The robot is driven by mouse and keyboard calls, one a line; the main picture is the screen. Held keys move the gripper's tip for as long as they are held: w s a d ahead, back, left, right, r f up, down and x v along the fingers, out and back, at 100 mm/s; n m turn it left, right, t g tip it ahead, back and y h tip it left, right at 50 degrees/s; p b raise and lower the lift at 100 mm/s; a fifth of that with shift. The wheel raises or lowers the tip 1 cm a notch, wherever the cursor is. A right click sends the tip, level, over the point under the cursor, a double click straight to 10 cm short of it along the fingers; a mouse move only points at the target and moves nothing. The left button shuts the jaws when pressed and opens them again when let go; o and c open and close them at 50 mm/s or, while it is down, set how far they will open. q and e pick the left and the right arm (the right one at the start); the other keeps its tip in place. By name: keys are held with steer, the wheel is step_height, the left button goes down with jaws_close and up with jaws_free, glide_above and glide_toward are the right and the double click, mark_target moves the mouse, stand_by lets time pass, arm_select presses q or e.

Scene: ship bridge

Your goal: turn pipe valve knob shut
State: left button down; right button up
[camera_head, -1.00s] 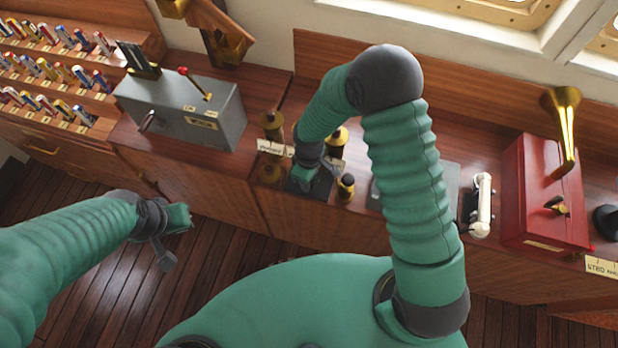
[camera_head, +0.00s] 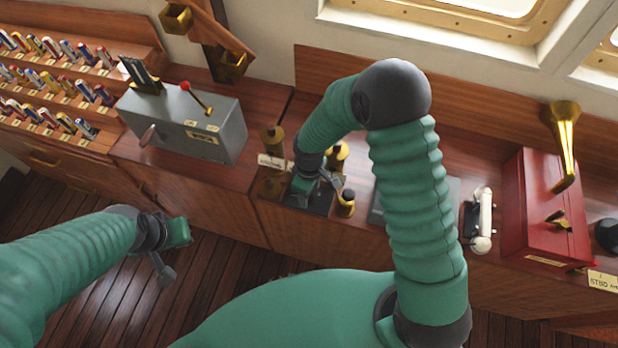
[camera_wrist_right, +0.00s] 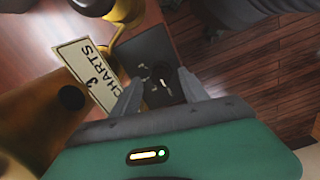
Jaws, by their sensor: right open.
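My right gripper (camera_head: 308,193) is open, low over a dark plate (camera_head: 318,206) on the wooden counter, among several brass fittings. In the right wrist view its two grey fingers (camera_wrist_right: 158,88) are spread above the dark plate (camera_wrist_right: 146,48), with small dark and bright parts between them. I cannot tell which part is the valve knob. One brass fitting (camera_head: 346,203) stands just right of the gripper, another (camera_head: 338,155) behind it. A large brass piece with a dark hole (camera_wrist_right: 45,112) is close on the left in the wrist view. My left gripper (camera_head: 165,245) hangs over the floor; its jaws are unclear.
A "CHARTS" label (camera_wrist_right: 90,72) lies beside the brass fittings. A grey box with a red-knobbed lever (camera_head: 190,125) stands left on the counter. A red box with a brass horn (camera_head: 545,210) and a white handset (camera_head: 482,220) stand right.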

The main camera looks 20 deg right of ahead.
step_height(320, 180, up, 15)
stand_by(0.4)
